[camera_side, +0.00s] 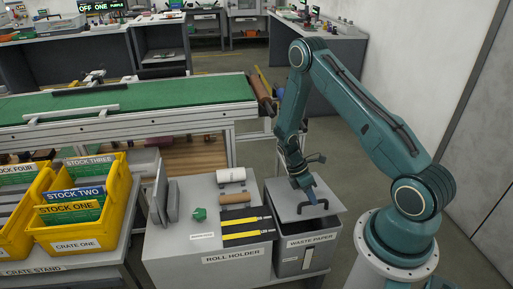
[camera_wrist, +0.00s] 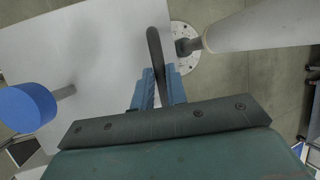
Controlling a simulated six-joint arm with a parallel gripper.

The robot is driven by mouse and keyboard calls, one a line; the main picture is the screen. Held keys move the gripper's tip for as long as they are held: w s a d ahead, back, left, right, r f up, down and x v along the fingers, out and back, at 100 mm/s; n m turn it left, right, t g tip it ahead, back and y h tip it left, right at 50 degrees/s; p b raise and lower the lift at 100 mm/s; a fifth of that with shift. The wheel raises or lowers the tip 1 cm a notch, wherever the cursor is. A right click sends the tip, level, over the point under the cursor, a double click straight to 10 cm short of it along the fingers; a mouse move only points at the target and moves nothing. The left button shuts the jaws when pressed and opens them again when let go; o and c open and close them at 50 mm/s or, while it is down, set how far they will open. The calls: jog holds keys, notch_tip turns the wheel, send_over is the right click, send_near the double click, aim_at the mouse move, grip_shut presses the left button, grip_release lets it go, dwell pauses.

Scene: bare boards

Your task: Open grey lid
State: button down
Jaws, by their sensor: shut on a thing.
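The grey lid (camera_side: 290,196) is a flat plate over the grey bin labelled WASTE PAPER (camera_side: 290,262). A dark strip shows between its front edge and the bin front; I cannot tell how far it is raised. The lid also fills the left of the wrist view (camera_wrist: 95,50). Its black arched handle (camera_wrist: 155,48) runs between the blue fingers of my gripper (camera_wrist: 160,88), which is shut on it. In the side view my gripper (camera_side: 309,192) reaches down to the handle (camera_side: 324,204) from above. The inside of the bin is mostly hidden.
Left of the bin is a grey cabinet labelled ROLL HOLDER (camera_side: 232,256), with a white roll (camera_side: 231,175) and a green piece (camera_side: 199,214) on top. Yellow crates (camera_side: 80,238) stand further left. A green conveyor (camera_side: 150,97) runs behind. A grey wall (camera_side: 480,150) is at right.

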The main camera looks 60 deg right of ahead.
jog(key=w+d+r, duration=1.3)
jog(key=shift+r, duration=0.4)
jog(key=shift+w, duration=0.15)
jog(key=shift+a, duration=0.1)
jog(key=c, duration=1.5)
grip_release()
jog(key=shift+o, duration=0.5)
jog(key=shift+r, duration=0.1)
jog(key=shift+s, duration=0.25)
